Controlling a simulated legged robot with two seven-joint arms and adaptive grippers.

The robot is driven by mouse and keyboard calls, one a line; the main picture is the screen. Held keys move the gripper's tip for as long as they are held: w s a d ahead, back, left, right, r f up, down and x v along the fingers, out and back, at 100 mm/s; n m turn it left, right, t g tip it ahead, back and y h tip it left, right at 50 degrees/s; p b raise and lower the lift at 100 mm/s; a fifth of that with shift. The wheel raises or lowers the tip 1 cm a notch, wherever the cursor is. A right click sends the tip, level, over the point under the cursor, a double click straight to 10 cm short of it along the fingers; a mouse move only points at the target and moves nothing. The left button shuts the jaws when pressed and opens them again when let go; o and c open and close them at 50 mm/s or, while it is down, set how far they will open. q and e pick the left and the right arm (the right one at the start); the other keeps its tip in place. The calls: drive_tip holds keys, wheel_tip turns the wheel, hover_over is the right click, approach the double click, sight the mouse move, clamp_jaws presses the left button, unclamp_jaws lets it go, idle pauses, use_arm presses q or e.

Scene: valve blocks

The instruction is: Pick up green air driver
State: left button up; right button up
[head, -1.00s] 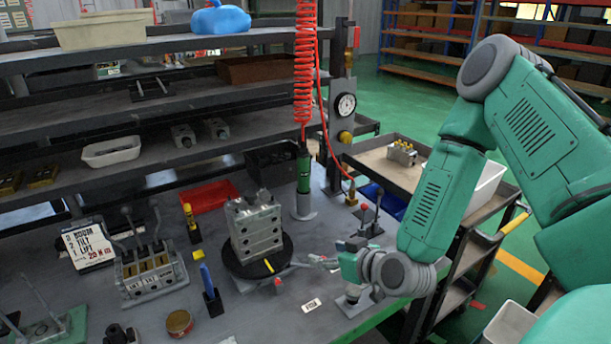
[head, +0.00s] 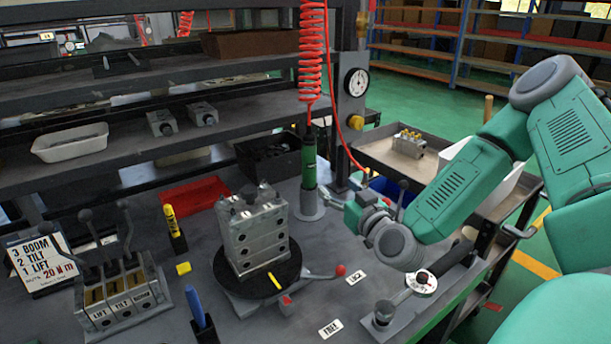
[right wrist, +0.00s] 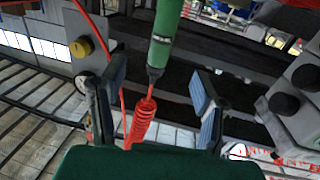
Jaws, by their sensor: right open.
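The green air driver (head: 309,165) stands upright under a red coiled hose (head: 312,62), its lower end at a round grey stand (head: 309,207) on the bench. My right gripper (head: 340,200) is just right of the driver's lower part, fingers pointing left toward it. In the right wrist view, the driver (right wrist: 163,38) appears upside down, beyond and between the two spread fingers (right wrist: 157,80), with the hose below it. The right gripper is open and empty. Whether a finger touches the driver cannot be told. My left gripper is not in view.
A grey valve block (head: 255,240) stands on a black turntable (head: 288,270) left of the gripper. A red tray (head: 192,195) lies behind it. A lever valve bank (head: 122,298) is at front left. A pressure gauge (head: 356,82) is on the post behind.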

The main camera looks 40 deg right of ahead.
sight(310, 166)
drive_tip(key=x, duration=0.6)
drive_tip(key=b+x, duration=0.1)
drive_tip(key=x, duration=0.3)
drive_tip(key=shift+s+d+f, duration=0.1)
drive_tip(key=shift+d+f, duration=0.1)
drive_tip(key=shift+f, duration=0.1)
drive_tip(key=w, duration=0.3)
drive_tip(key=shift+w+a+r+b, duration=0.25)
drive_tip(key=shift+a+r+b, duration=0.05)
drive_tip(key=shift+a+r, duration=0.1)
drive_tip(key=shift+w+d, duration=0.2)
drive_tip(key=shift+w, duration=0.35)
drive_tip(key=shift+d, duration=0.35)
drive_tip(key=shift+s+d+f, duration=0.1)
drive_tip(key=shift+d+f, duration=0.05)
drive_tip(key=shift+d, duration=0.05)
drive_tip(key=c, duration=0.4)
clamp_jaws()
drive_tip(key=shift+a, duration=0.3)
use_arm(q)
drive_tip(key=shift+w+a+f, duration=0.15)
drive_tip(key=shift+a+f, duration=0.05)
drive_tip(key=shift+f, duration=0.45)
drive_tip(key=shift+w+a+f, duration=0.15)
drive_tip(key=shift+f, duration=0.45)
use_arm(e)
drive_tip(key=shift+r, duration=0.25)
